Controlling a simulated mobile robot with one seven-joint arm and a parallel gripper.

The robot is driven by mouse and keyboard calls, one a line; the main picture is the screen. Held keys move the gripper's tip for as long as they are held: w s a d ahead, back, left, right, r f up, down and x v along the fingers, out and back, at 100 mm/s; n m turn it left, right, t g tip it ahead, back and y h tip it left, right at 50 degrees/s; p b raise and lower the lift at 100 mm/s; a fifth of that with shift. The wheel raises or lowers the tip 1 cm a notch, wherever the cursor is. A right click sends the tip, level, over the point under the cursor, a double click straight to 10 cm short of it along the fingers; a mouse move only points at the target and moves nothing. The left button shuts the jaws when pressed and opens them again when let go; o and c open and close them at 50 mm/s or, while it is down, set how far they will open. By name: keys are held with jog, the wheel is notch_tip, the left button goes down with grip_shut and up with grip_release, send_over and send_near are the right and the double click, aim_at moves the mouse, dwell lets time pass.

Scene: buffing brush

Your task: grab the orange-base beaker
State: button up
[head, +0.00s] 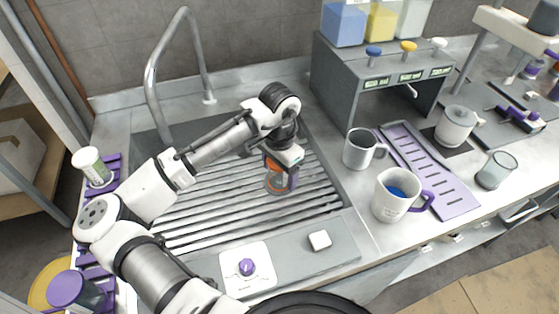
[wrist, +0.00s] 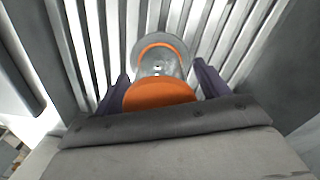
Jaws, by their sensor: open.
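The orange-base beaker (head: 275,182) stands on the slatted metal rack in the head view, partly hidden behind my gripper. In the wrist view the beaker (wrist: 161,68) shows clear walls, an orange band and a wide orange part close to the camera. My gripper (head: 280,176) is open above and around the beaker. In the wrist view its two dark purple fingers (wrist: 161,85) stand on either side of the beaker, with small gaps visible.
The slatted rack (head: 190,222) lies over the sink, with a tall faucet (head: 150,75) behind. To the right are a metal mug (head: 358,150), a white mug (head: 391,205) with blue contents, a purple drip tray (head: 440,180) and a grey dispenser (head: 340,75). A small white block (head: 319,240) lies in front.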

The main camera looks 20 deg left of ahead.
jog(key=c, duration=1)
jog(key=shift+r, duration=0.1)
